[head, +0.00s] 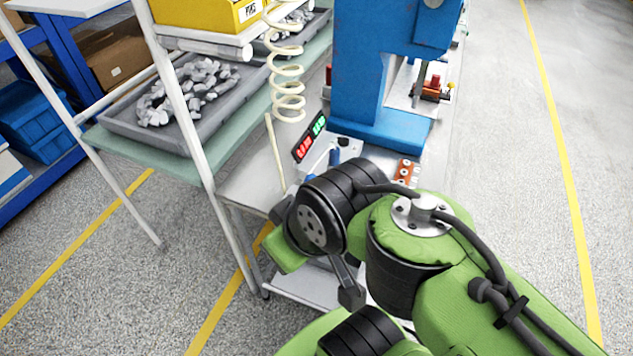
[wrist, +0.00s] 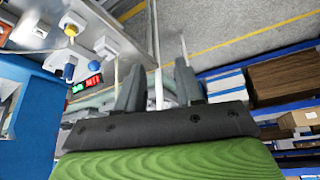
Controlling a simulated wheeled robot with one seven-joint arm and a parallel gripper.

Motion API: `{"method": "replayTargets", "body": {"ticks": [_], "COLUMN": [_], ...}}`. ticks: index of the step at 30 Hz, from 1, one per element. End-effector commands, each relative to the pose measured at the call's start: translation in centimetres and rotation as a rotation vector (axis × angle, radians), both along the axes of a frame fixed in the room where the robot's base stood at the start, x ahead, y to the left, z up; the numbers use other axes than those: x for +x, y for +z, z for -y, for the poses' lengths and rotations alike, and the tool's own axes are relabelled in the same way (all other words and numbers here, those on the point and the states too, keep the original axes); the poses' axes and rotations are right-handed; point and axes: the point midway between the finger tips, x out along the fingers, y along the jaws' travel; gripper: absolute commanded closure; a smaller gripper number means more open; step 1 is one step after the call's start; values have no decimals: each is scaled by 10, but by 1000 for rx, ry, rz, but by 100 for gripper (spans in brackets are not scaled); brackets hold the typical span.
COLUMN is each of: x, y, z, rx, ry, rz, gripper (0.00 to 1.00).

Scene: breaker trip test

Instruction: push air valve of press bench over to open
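The press bench (head: 245,190) carries a blue press (head: 365,70). In the head view a small blue handle (head: 335,157) stands on a white fitting beside the red and green display. The wrist view shows a blue knob (wrist: 68,71) and a yellow knob (wrist: 71,30) on pale housings at upper left. I cannot tell for certain which part is the air valve, or its position. My gripper (wrist: 159,82) has its two dark fingers apart, with nothing held between them. The knobs lie left of the fingers, apart from them. My arm hides part of the bench front in the head view.
The lit display (head: 309,138) and a coiled cream hose (head: 288,85) are close to my wrist. Open floor (head: 520,150) lies to the right.

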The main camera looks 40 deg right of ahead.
Motion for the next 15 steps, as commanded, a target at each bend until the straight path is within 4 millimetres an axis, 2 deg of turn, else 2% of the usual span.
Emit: {"method": "replayTargets", "body": {"ticks": [1, 5, 7, 12, 15], "x": [9, 34, 43, 48, 43], "y": [-14, -35, -46, -68, -75], "z": [9, 43, 67, 133, 160], "rx": [-4, -39, -75, -230, -320], "ry": [55, 284, 395, 603, 672], "rz": [-14, 25, 72, 206, 253], "gripper": [71, 91, 100, 100, 100]}}
